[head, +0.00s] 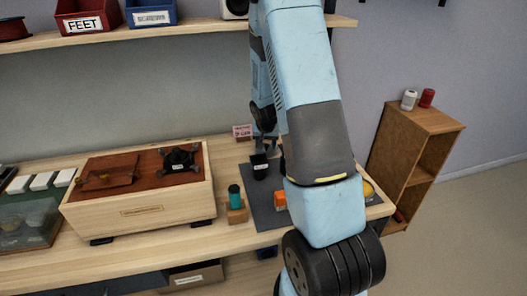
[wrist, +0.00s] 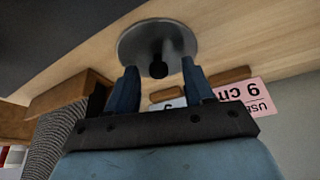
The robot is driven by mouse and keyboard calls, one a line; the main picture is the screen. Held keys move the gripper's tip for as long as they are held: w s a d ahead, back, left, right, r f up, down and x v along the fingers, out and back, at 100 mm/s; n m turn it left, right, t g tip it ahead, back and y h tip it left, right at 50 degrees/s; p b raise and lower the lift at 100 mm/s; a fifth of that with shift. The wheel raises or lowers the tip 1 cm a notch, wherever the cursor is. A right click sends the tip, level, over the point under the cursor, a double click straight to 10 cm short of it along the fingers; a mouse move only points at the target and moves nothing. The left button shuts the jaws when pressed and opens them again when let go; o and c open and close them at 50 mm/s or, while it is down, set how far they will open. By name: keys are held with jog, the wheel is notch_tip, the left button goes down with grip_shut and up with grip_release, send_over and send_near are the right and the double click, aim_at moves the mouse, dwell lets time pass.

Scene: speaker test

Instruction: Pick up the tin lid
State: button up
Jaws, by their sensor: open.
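The tin lid (wrist: 133,42) is a round grey metal disc with a small black knob (wrist: 158,68). In the wrist view it lies on pale wood at the top middle. My gripper (wrist: 159,67) is open, with one blue finger on each side of the knob. The fingertips overlap the lid's near edge in the picture; I cannot tell whether they touch it. Nothing is held. In the head view my arm crosses the middle, and I cannot make out the lid or the fingertips clearly.
A wooden box (head: 140,208) with a brown top stands left on the bench. A teal-topped item (head: 235,196) and an orange item (head: 280,201) stand near the dark mat (head: 262,218). A pink sign (wrist: 258,96) stands close to my gripper. A wooden shelf unit (head: 405,150) is at right.

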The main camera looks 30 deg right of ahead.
jog(key=shift+w+d+f, duration=0.1)
jog(key=shift+f, duration=0.25)
jog(key=shift+c, duration=0.4)
grip_shut()
